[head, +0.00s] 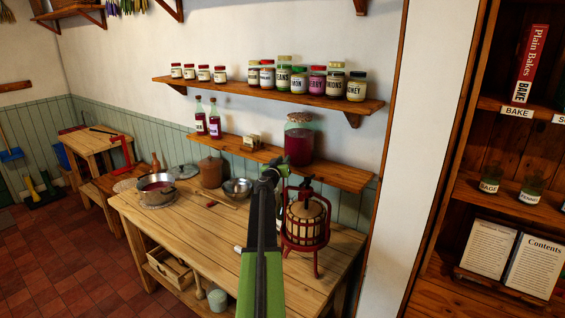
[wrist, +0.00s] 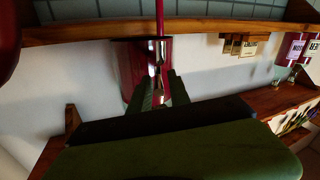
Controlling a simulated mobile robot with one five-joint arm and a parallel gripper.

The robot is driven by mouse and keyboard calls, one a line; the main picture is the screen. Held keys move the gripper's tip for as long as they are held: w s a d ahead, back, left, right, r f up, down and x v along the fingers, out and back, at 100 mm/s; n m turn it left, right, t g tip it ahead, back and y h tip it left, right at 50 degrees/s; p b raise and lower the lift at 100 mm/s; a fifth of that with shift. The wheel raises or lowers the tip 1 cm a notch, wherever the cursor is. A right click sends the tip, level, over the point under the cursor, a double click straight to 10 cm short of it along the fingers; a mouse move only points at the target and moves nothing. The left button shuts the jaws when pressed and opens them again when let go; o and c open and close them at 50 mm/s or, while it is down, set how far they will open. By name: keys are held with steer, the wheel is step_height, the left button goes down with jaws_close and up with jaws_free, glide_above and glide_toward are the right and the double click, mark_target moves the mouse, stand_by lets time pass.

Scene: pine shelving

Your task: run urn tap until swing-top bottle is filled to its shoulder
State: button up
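The urn (head: 299,145) is a big glass jar of red liquid with a cloth-like top, on the lower wall shelf. The wrist view is upside down; there the urn (wrist: 128,70) shows behind a metal tap (wrist: 157,52). A thin red stream (wrist: 160,14) runs from the tap past the shelf edge and out of frame. My gripper (wrist: 160,88) is at the tap, its two fingers apart on either side of the tap's lever; contact is unclear. In the head view my gripper (head: 271,174) is in front of the shelf.
Two labelled red bottles (head: 207,120) and a small card rack (head: 250,142) stand on the lower shelf (head: 335,176). Below, the workbench (head: 195,232) holds a red-framed press (head: 305,222), a pot (head: 157,190) and a crock (head: 210,172). Jars line the upper shelf (head: 215,87).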

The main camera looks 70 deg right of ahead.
jaws_close()
steer(key=n+t, duration=0.1)
steer(key=t, duration=0.1)
steer(key=shift+s+n+t, duration=0.35)
steer(key=shift+n+t, duration=0.05)
steer(key=shift+n+t+y, duration=0.5)
steer(key=shift+n+t, duration=0.2)
steer(key=shift+t, duration=0.3)
steer(key=shift+o, duration=1.5)
jaws_free()
steer(key=shift+a, duration=0.1)
